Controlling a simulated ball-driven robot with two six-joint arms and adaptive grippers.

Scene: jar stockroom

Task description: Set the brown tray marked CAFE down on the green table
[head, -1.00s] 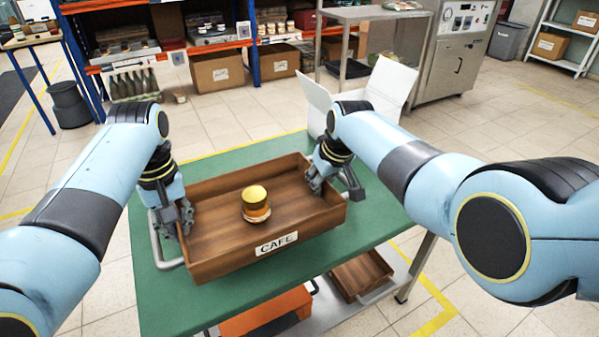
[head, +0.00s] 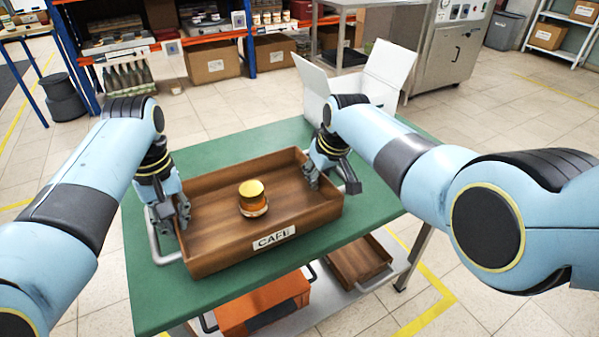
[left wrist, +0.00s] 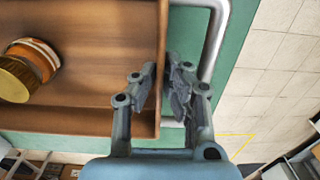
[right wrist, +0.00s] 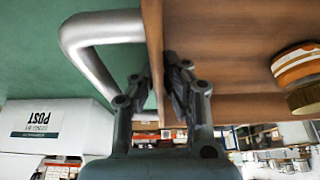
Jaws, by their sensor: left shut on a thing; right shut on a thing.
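The brown wooden tray marked CAFE (head: 240,259) is over the green table (head: 165,305) in the head view. I cannot tell whether its underside touches the tabletop. A jar with a gold lid (head: 253,200) stands inside it. My left gripper (head: 174,212) is shut on the tray's left end wall; the left wrist view shows its fingers (left wrist: 162,85) on both sides of that wall. My right gripper (head: 318,178) is shut on the right end wall, and its fingers (right wrist: 158,88) straddle it in the right wrist view. Grey handles (left wrist: 217,40) stick out beyond the gripped walls.
A white open box marked POST (head: 375,70) stands beyond the table's back right corner. Below the table, a shelf holds an orange container (head: 290,292) and another brown tray (head: 360,262). Green surface is bare in front of and right of the CAFE tray.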

